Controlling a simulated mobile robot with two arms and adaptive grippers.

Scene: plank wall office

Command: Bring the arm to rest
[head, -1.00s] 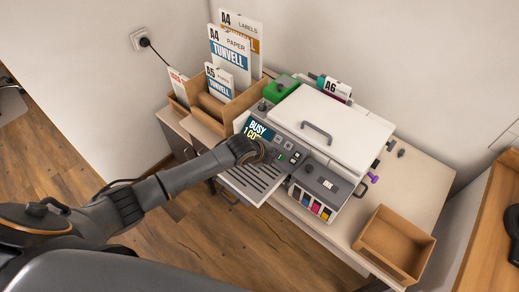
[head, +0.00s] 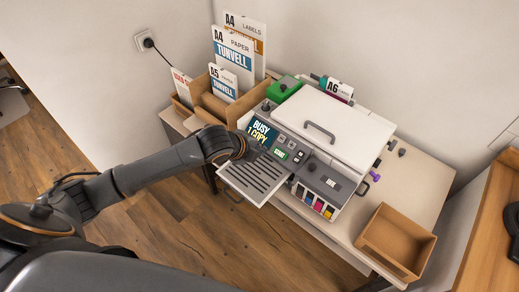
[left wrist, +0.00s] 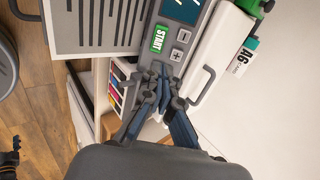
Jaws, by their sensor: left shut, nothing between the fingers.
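My left arm reaches in from the left in the head view. Its left gripper (head: 254,151) is beside the front-left edge of the printer (head: 335,118), near the screen and above the inner end of the slotted tray (head: 256,176). In the left wrist view the gripper (left wrist: 161,72) has its fingers together, with nothing held. The green START button (head: 280,154) shows uncovered, and also in the left wrist view (left wrist: 158,39). The screen (head: 262,133) reads "BUSY 1 COPY". My right gripper is out of view.
A wooden organiser (head: 232,104) with paper packs stands left of the printer. An open cardboard box (head: 397,243) sits at the desk's right front. A green object (head: 283,88) is behind the printer. Open wooden floor (head: 172,230) lies in front of the desk.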

